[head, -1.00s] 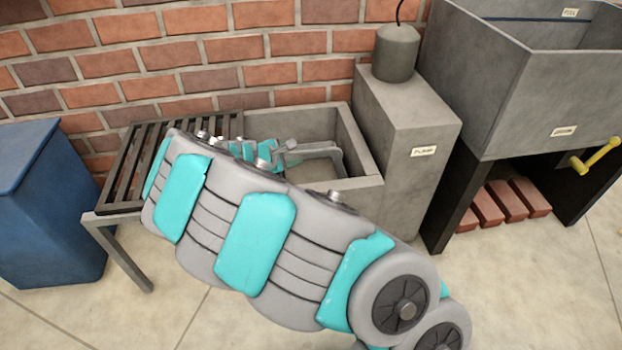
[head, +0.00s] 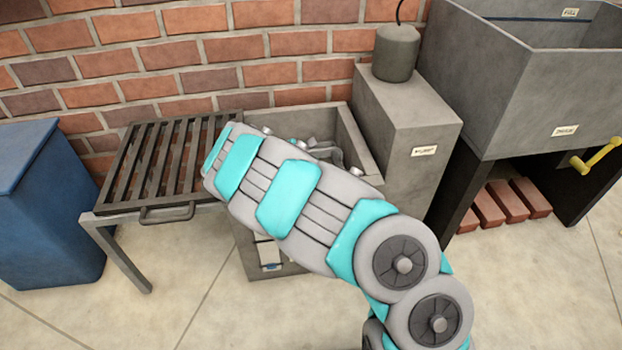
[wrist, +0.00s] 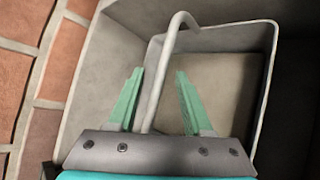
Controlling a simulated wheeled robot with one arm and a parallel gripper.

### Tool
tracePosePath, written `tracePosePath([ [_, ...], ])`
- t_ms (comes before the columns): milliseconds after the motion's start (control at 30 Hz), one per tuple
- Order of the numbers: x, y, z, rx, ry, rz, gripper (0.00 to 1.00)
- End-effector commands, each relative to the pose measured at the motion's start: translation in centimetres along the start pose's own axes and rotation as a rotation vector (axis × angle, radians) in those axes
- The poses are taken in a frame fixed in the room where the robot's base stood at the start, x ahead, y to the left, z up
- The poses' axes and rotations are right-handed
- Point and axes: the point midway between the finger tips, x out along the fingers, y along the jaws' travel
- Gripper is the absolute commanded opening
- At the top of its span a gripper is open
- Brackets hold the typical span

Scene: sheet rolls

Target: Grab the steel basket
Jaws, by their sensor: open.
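The steel basket (wrist: 268,65) sits inside the grey stone tub (wrist: 100,75) in the wrist view. Its arched handle (wrist: 160,75) rises toward the camera. My gripper (wrist: 158,72) is open, with its two green fingers on either side of the handle and visible gaps between. I cannot tell whether the fingertips are level with the handle bar in depth. In the head view only a bit of the basket's handle (head: 345,156) shows in the tub (head: 357,130); my arm covers the rest and hides my gripper.
A dark slatted rack (head: 150,165) with a front handle adjoins the tub on the left. A blue bin (head: 45,205) stands farther left. A pump block (head: 420,120) stands right of the tub, beside a raised grey basin (head: 520,100) with a yellow lever (head: 597,157). A brick wall is behind.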

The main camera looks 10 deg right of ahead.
Motion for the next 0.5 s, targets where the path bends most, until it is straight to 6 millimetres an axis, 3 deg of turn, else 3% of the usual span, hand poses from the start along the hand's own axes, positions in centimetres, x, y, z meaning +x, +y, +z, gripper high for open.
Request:
tracePosePath([
  [300, 0.57, 0.06, 0.05, 0.001, 0.0, 0.001, 0.5],
  [500, 0.55, 0.06, 0.04, 0.001, 0.0, 0.001, 0.29],
])
